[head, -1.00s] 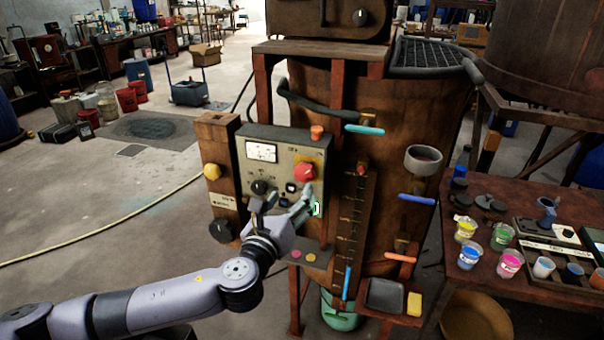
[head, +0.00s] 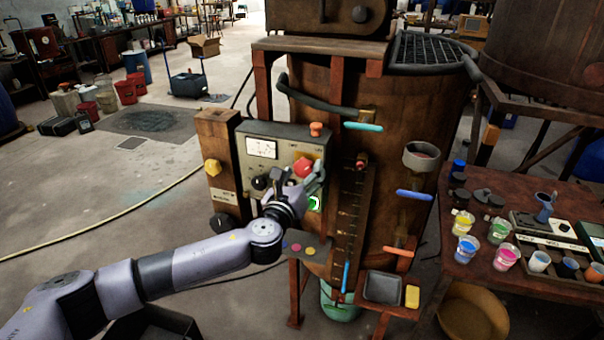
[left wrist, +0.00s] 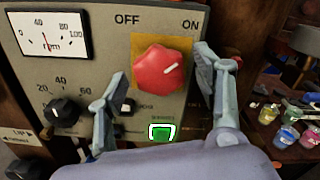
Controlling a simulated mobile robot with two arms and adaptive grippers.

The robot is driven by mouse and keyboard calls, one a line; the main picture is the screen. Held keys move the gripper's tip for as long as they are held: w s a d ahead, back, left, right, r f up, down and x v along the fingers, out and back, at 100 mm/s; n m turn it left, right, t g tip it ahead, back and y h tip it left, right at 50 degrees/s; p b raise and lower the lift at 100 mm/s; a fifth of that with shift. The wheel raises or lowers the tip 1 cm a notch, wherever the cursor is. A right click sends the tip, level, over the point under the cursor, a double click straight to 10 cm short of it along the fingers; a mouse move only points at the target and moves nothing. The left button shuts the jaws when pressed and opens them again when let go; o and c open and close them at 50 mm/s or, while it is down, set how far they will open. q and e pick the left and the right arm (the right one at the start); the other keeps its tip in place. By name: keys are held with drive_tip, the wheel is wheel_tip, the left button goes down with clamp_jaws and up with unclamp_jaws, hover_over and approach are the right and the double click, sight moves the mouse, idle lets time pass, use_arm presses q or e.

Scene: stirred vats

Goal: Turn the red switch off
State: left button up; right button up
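The red switch (head: 303,167) is a round knob on a yellow plate of the grey-green control panel (head: 276,137). In the left wrist view the red switch (left wrist: 160,72) has a white pointer line aimed up and right, toward the ON label; OFF is at upper left. My left gripper (head: 301,180) is in front of the panel. In the left wrist view its fingers (left wrist: 160,62) are spread, one on each side of the switch, with gaps visible. Contact with the panel cannot be told. My right gripper is not in view.
A lit green button (left wrist: 162,131) sits just below the switch, and a black knob (left wrist: 65,111) to its left. A meter (left wrist: 48,36) is at upper left. A brown wooden vat (head: 400,130) and a table (head: 470,270) with paint cups stand to the right.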

use_arm(q)
drive_tip(key=c, duration=1.1)
drive_tip(key=shift+f+n, duration=0.1)
drive_tip(key=shift+n, duration=0.2)
drive_tip(key=n+b, duration=0.1)
drive_tip(key=n, duration=0.2)
drive_tip(key=shift+b, duration=0.3)
drive_tip(key=n+b, duration=0.1)
drive_tip(key=n, duration=0.4)
drive_tip(key=shift+d, duration=0.1)
drive_tip(key=n, duration=0.9)
drive_tip(key=shift+r, duration=0.2)
drive_tip(key=shift+n, duration=0.3)
drive_tip(key=o, duration=1.2)
drive_tip(key=shift+c, duration=0.2)
